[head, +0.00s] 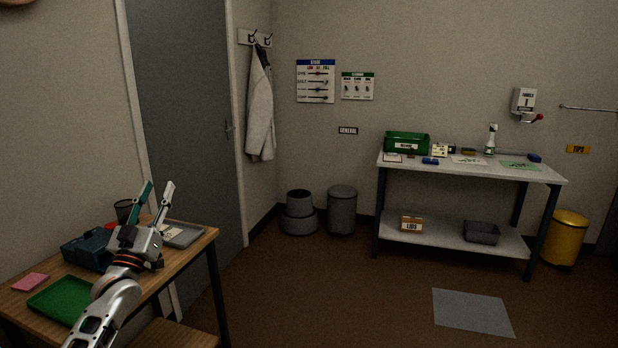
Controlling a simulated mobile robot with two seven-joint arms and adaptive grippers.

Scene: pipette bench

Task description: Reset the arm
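My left gripper (154,203) is in the lower left of the head view, above the wooden table (206,243). Its two fingers point up and stand apart, with nothing visible between them. My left arm (107,308) comes in from the bottom left, over the table's front part, and hides part of the tabletop. My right arm and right gripper are not in the frame.
On the wooden table are a green tray (62,299), a pink pad (30,282), a dark blue box (84,251) and a grey flat tray (184,234). A white bench (452,172) with a green bin (407,144) stands at the back right.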

